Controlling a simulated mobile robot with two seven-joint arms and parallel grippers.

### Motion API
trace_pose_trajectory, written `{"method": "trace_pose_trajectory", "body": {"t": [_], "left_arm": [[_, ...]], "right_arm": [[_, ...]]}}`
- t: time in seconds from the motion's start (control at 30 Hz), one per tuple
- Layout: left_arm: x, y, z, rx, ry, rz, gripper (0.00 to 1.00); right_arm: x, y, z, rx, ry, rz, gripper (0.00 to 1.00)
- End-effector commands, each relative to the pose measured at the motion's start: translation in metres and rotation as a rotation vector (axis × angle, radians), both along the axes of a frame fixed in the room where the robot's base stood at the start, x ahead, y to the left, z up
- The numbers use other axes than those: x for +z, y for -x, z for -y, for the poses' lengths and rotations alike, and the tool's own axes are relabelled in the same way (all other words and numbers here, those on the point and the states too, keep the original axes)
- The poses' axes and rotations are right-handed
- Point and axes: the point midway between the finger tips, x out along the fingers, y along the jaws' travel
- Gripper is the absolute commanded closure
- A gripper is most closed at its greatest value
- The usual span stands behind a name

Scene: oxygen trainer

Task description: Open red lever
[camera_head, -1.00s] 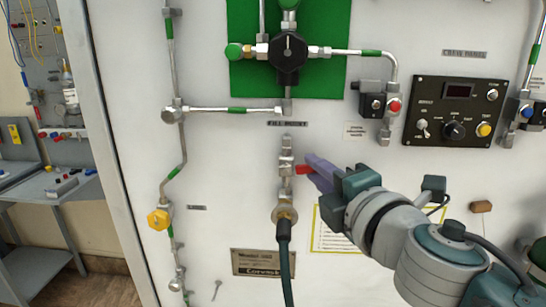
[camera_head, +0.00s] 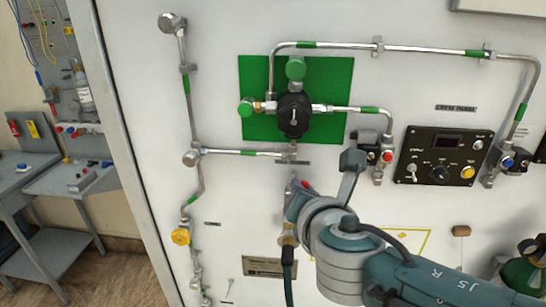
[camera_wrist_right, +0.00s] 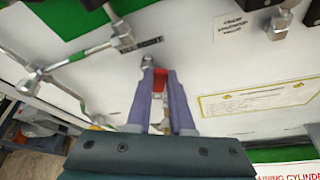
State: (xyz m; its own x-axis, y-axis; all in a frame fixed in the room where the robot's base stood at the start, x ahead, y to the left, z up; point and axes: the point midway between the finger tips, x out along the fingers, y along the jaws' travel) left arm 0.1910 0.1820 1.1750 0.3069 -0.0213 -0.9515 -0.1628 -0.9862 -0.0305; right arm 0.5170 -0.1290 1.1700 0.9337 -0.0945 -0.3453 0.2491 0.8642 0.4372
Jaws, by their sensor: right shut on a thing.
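The red lever (camera_wrist_right: 159,80) sits between the two purple fingers of my right gripper (camera_wrist_right: 160,95) in the right wrist view. The fingers are closed on its sides. In the head view my right gripper (camera_head: 300,190) is at the valve under the black regulator knob (camera_head: 293,116), and only a small red bit of the lever (camera_head: 305,183) shows. The gripper and wrist hide most of the valve body. A dark hose (camera_head: 288,280) hangs below the valve. My left gripper is not in view.
A green plate (camera_head: 330,127) carries the regulator above the gripper. Metal pipes and a black control box (camera_head: 442,156) are at the right. A yellow valve (camera_head: 181,236) is on the left pipe. A grey bench (camera_head: 85,180) stands at far left.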

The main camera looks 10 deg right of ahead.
Motion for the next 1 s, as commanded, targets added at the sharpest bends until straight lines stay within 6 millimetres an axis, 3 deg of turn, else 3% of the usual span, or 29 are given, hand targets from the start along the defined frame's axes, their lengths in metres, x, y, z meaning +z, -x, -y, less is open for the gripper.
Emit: {"method": "trace_pose_trajectory", "body": {"t": [0.5,1.0], "left_arm": [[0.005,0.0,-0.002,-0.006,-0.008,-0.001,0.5],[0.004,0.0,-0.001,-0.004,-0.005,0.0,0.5]], "right_arm": [[0.006,-0.006,-0.018,0.001,0.363,-0.101,1.0],[0.005,-0.007,-0.022,0.001,0.452,-0.127,1.0]]}}
